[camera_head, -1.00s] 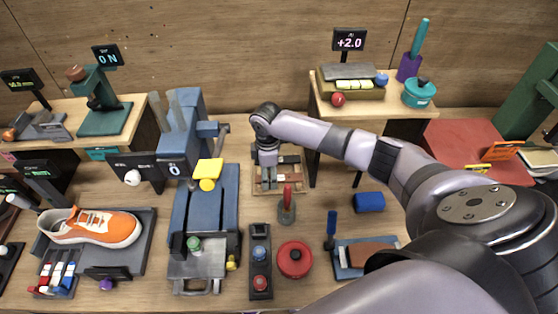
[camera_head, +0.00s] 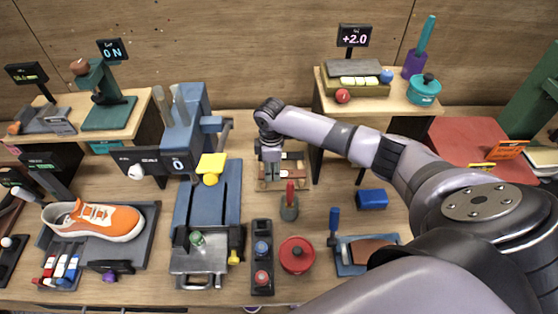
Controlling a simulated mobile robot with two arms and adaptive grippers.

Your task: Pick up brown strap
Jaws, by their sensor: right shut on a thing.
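My right gripper (camera_head: 270,178) points down over a small wooden tray (camera_head: 302,184) at the middle of the bench. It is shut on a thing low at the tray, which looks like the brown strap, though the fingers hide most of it. Brown and pale strips (camera_head: 292,168) lie in the tray beside the fingers; they are too small to tell apart. My left gripper is not in view.
A red-handled tool (camera_head: 290,202) stands just in front of the tray. A blue block (camera_head: 372,199) is to the right and a blue press (camera_head: 205,205) to the left. An orange sneaker (camera_head: 95,220) rests on a grey stand (camera_head: 135,250) further left.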

